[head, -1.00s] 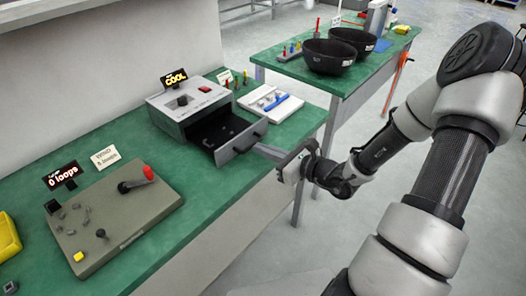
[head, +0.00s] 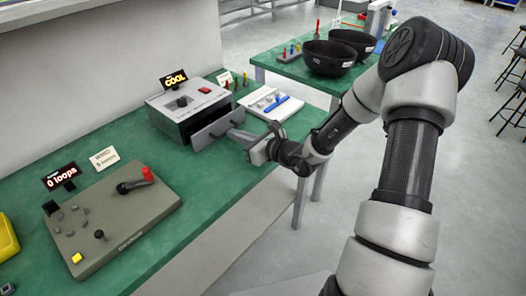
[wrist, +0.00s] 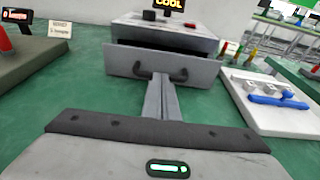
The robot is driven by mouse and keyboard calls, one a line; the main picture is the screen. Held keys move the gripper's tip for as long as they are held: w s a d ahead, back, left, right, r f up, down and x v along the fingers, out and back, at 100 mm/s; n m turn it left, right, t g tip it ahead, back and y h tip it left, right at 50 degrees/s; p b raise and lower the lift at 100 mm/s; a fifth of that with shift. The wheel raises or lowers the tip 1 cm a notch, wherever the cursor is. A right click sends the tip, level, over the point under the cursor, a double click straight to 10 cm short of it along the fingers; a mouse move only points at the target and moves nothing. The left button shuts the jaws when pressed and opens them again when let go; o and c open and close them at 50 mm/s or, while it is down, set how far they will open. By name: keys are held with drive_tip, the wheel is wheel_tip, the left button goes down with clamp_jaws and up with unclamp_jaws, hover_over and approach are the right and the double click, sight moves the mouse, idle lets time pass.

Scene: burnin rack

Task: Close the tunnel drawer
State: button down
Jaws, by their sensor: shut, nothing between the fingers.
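The grey tunnel box (head: 186,97) stands on the green bench with a sign reading COOL on top. Its drawer (head: 212,133) sticks out a little, with a narrow dark gap above its front. In the wrist view the drawer front (wrist: 199,74) faces me, with a dark handle on it. My gripper (head: 233,133) is shut and empty, its fingers pointing at the drawer front. In the wrist view the closed fingertips (wrist: 160,78) are at the middle of the handle and appear to touch the front; exact contact is hard to tell.
A white tray (wrist: 258,117) with a blue tool lies right of the box. A grey-green winding board (head: 115,222) with a red-knobbed crank is at the left front. Black bowls (head: 328,57) stand on another table behind. The bench between board and box is clear.

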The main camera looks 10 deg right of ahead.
sight(221, 125)
drive_tip(key=x, duration=0.2)
drive_tip(key=r+x, duration=0.1)
drive_tip(key=x, duration=0.1)
drive_tip(key=shift+w+a+f, duration=0.1)
drive_tip(key=shift+w+a, duration=0.15)
drive_tip(key=shift+w, duration=0.2)
drive_tip(key=shift+w+a+r, duration=0.1)
drive_tip(key=shift+r, duration=0.1)
drive_tip(key=shift+r, duration=0.1)
